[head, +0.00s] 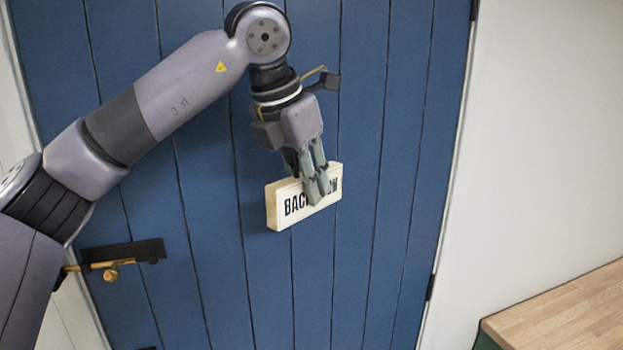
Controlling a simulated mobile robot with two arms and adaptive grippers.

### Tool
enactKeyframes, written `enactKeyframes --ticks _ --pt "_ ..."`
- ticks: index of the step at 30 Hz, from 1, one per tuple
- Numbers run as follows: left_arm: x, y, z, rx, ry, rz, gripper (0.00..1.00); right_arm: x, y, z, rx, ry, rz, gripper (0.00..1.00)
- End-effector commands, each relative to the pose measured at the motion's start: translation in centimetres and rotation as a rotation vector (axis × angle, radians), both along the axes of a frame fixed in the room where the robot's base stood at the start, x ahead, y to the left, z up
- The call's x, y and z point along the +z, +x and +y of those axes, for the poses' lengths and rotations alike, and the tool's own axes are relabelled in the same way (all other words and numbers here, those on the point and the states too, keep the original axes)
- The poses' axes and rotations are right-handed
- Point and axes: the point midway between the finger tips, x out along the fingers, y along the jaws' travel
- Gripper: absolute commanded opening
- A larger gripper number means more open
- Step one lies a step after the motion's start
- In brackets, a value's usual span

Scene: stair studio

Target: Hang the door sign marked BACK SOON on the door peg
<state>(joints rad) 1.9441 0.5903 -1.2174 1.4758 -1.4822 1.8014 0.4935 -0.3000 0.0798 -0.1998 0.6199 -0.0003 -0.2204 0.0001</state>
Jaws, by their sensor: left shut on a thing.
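The door sign (285,212) is a thick cream block with dark letters. "BACK" and a last "N" show; the letters between are covered by my fingers. My left gripper (317,190) points down and is shut on the sign's upper edge, right of its middle. The sign hangs from it in front of the blue door (215,200), slightly tilted in the picture. A short yellowish rod (313,72) shows beside my wrist, partly hidden by it; I cannot tell whether it is the door peg. My right gripper is out of view.
A dark latch plate with a brass handle (112,273) sits low on the door's left side. A wooden worktop (565,308) is at lower right, beside a bare white wall (545,150). The door around the sign is clear.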

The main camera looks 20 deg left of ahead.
Motion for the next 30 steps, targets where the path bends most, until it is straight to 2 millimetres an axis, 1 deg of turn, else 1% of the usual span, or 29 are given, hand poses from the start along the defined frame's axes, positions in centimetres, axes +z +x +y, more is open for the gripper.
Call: enactKeyframes --ticks 26,30 --pt "-0.2 4.4 3.0 0.002 -0.001 -0.001 0.00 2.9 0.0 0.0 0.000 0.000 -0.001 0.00" --pt "-1.0 4.9 3.4 0.002 0.000 0.000 0.00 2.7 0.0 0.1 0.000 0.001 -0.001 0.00"
